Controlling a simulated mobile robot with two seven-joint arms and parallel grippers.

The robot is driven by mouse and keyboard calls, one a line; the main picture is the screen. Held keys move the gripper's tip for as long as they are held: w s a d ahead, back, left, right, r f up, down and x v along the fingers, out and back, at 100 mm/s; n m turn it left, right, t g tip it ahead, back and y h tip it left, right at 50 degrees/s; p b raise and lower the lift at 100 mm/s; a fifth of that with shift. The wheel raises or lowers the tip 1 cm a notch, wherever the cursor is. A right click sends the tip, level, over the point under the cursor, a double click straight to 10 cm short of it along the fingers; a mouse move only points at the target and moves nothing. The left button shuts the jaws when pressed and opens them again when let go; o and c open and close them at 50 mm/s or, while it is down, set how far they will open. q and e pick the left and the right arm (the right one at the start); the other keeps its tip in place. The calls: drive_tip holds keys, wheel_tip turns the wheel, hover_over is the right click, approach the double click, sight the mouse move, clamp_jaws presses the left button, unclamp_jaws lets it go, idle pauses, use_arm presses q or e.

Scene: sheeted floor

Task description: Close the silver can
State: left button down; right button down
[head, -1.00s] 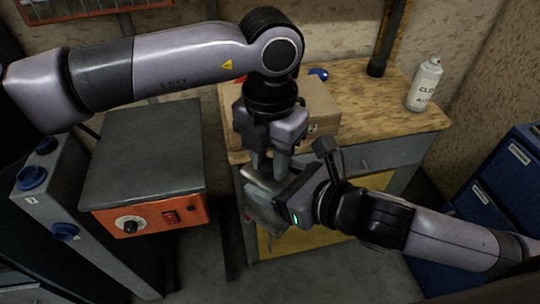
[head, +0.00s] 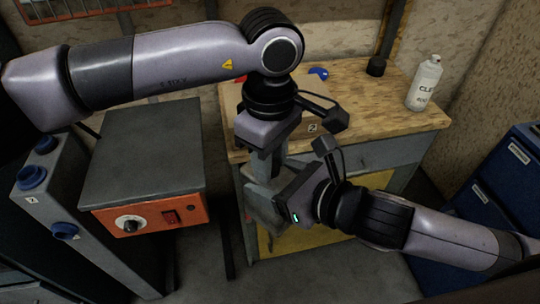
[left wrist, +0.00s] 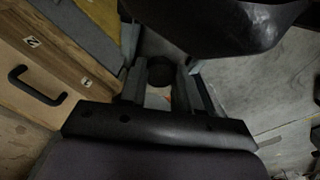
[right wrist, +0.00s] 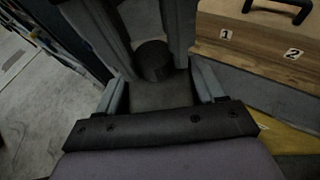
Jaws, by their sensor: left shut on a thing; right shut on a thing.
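My left gripper (head: 265,165) points down from above, its fingers closed around a small black round cap (right wrist: 154,60). The cap also shows between the fingers in the left wrist view (left wrist: 160,71). My right gripper (head: 262,203) comes in from the right, just below the left one. Its fingers are shut on the dark grey body of the silver can (right wrist: 160,94), directly below the cap. In the head view the grippers largely hide the can. I cannot tell whether the cap is fully seated.
A wooden bench (head: 375,95) stands behind the grippers, with a wooden box (right wrist: 250,35) marked 1 and 2 close by. A white spray bottle (head: 424,84) stands at the bench's right. A grey and orange machine (head: 145,160) is left, blue drawers (head: 500,195) are right.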

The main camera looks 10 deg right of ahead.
use_arm(q)
drive_tip(key=m, duration=0.5)
drive_tip(key=shift+w, duration=0.1)
use_arm(e)
drive_tip(key=shift+r, duration=0.1)
use_arm(q)
drive_tip(key=m, duration=0.5)
drive_tip(key=shift+m, duration=0.3)
drive_tip(key=c, duration=0.7)
unclamp_jaws()
use_arm(e)
drive_tip(key=shift+a+r, duration=0.1)
use_arm(q)
wheel_tip(320, 180, up, 12)
drive_tip(key=shift+r, duration=0.1)
drive_tip(key=shift+a, duration=0.1)
